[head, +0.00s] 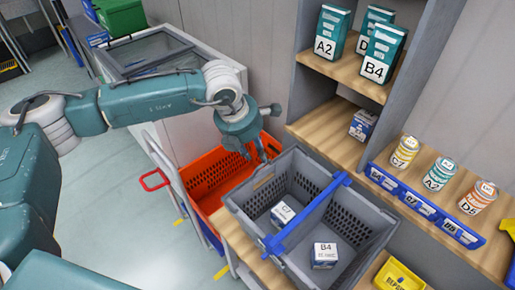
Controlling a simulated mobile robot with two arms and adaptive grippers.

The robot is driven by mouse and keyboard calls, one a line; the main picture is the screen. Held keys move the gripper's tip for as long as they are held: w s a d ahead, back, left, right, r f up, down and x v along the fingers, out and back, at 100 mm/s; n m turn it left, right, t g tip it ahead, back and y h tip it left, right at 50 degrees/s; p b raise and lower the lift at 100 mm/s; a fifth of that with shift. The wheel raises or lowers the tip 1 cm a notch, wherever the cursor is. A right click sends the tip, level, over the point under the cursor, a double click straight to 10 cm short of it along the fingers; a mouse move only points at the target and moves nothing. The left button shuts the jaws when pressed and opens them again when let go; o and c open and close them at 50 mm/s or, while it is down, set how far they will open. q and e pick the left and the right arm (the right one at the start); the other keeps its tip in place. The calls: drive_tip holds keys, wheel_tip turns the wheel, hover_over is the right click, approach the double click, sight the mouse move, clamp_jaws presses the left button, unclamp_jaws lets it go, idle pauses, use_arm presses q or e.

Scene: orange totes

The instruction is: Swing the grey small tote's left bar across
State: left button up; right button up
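The grey small tote (240,213) stands at the centre right, its top open. A blue bar (308,213) lies over the tote's opening, from its front edge to its back edge, near the middle. I cannot tell whether this is one bar or two side by side. Inside are a small white box marked C7 (282,214) and one marked B4 (325,255). My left gripper (254,156) is above the tote's back left corner, fingers pointing down and apart, with nothing between them. It is clear of the blue bar. My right gripper is not in view.
Wooden shelves (330,128) with cartons and cans rise behind and right. A yellow bin (398,276) is at the front right.

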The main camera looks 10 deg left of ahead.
sight(263, 164)
use_arm(q)
drive_tip(key=b+x, duration=0.1)
drive_tip(key=x, duration=0.4)
drive_tip(key=shift+s+d+f+b, duration=0.1)
drive_tip(key=shift+f+b, duration=0.05)
drive_tip(key=shift+b, duration=0.2)
drive_tip(key=shift+w+d+f, duration=0.1)
drive_tip(key=shift+w+f, duration=0.1)
drive_tip(key=shift+f, duration=0.45)
drive_tip(key=c, duration=0.5)
drive_tip(key=shift+d, duration=0.1)
